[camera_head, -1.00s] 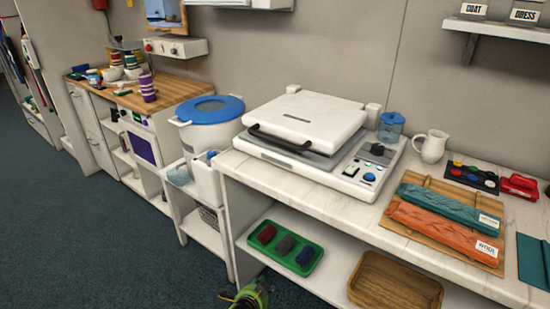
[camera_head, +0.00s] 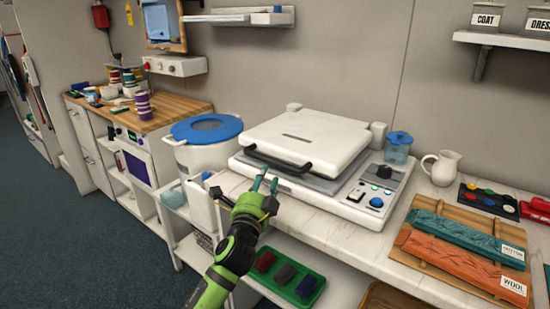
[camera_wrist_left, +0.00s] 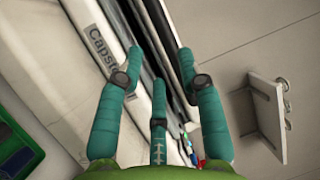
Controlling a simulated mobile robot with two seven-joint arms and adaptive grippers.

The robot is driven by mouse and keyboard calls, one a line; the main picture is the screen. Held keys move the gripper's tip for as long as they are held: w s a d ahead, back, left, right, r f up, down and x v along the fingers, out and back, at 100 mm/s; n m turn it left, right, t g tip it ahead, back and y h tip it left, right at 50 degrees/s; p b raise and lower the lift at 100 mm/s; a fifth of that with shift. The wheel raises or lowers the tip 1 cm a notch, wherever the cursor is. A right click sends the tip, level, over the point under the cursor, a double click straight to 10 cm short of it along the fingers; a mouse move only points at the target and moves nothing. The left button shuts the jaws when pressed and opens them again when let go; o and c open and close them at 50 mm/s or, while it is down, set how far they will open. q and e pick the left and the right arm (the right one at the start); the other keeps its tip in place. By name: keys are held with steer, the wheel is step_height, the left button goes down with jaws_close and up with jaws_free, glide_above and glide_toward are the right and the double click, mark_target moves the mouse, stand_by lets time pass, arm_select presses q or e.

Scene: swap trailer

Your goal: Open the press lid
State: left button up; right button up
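The press (camera_head: 298,185) stands on the white counter with its white lid (camera_head: 310,140) down. A black bar handle (camera_head: 280,160) runs along the lid's front edge. My left gripper (camera_head: 265,180) is just in front of the handle's left part, with its teal fingers spread and pointing toward it. In the left wrist view my left gripper (camera_wrist_left: 158,70) is open, with its fingers apart. A dark strip and the press's pale front (camera_wrist_left: 95,60), with partly hidden lettering, lie ahead of the fingers. I cannot tell whether a finger touches the handle. My right gripper is not in view.
A blue-lidded white bin (camera_head: 205,150) stands left of the press. A blue container (camera_head: 398,147) and a white jug (camera_head: 442,168) stand to its right, with fabric rolls on a wooden board (camera_head: 428,255) beyond. A green tray (camera_head: 300,300) is on the shelf below.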

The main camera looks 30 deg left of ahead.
mark_target(271, 162)
arm_select(q)
steer(key=shift+w+a+r, duration=0.1)
steer(key=shift+w+r, duration=0.1)
steer(key=shift+w, duration=0.15)
steer(key=shift+w+a+r, duration=0.1)
steer(key=shift+w+r, duration=0.1)
steer(key=shift+w, duration=0.15)
steer(key=x, duration=0.4)
steer(key=shift+w+a, duration=0.1)
steer(key=shift+w, duration=0.35)
steer(key=shift+w+a+r, duration=0.1)
steer(key=shift+w, duration=0.05)
steer(key=c, duration=0.7)
jaws_close()
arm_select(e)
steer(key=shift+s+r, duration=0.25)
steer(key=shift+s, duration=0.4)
